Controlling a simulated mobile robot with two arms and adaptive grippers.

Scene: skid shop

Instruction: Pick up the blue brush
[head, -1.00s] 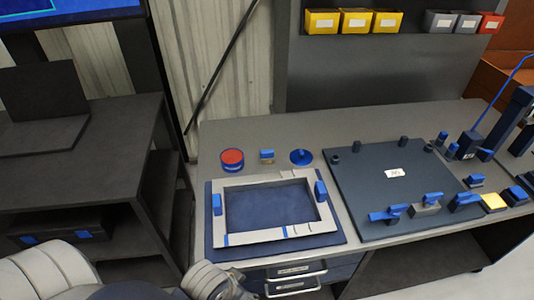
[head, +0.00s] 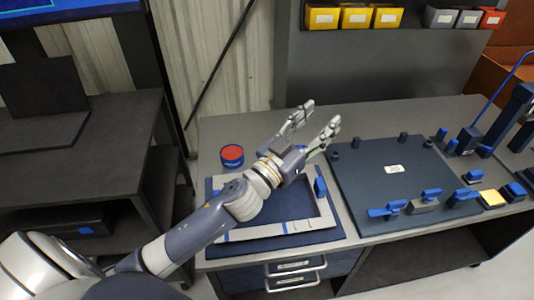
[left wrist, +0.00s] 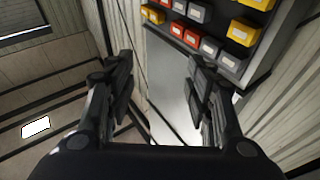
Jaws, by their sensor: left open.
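My left gripper (head: 320,116) is open and empty, raised over the back of the workbench, its fingers pointing up and to the right. It also shows in the left wrist view (left wrist: 161,75), with nothing between its fingers. I cannot make out a blue brush now. A small blue-topped, tan-based piece, possibly the brush, stood at the bench's back in the earlier head frame; my left wrist and hand now cover that place. My right gripper is not in view.
A red-topped blue tin (head: 232,155) stands left of my arm. A pale frame (head: 285,229) lies on a blue mat beneath it. A dark board (head: 375,180) with blue-handled clamps (head: 388,210) lies to the right. Yellow bins (head: 355,18) hang above.

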